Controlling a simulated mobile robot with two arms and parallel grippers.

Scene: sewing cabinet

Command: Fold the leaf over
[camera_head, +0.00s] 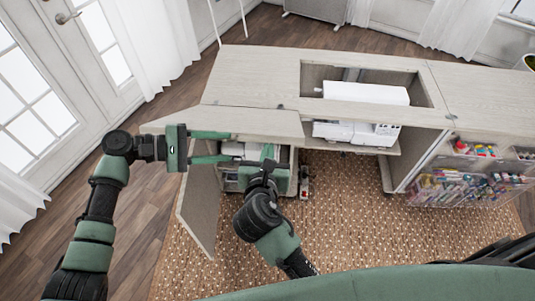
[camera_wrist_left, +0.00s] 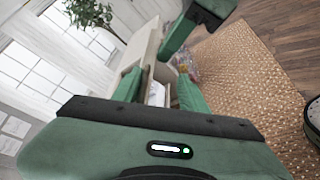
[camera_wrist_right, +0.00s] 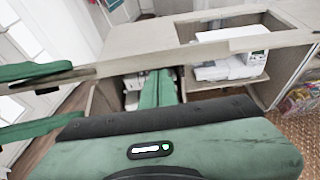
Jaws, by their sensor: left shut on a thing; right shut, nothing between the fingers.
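The leaf (camera_head: 250,122) is a pale wood-grain panel along the front left edge of the sewing cabinet's top (camera_head: 255,75). It juts out toward me, roughly level as far as I can tell. My left gripper (camera_head: 228,147) is shut on the leaf's front edge, with one finger above and one below. In the right wrist view its fingers show at the left, around the panel edge (camera_wrist_right: 100,65).
A white sewing machine (camera_head: 355,132) sits in the cabinet's opening, partly behind a top strip. An open door (camera_head: 198,210) hangs below the leaf at the left. Coloured supplies (camera_head: 460,187) fill the right shelves. Rug (camera_head: 345,220) covers the front floor.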

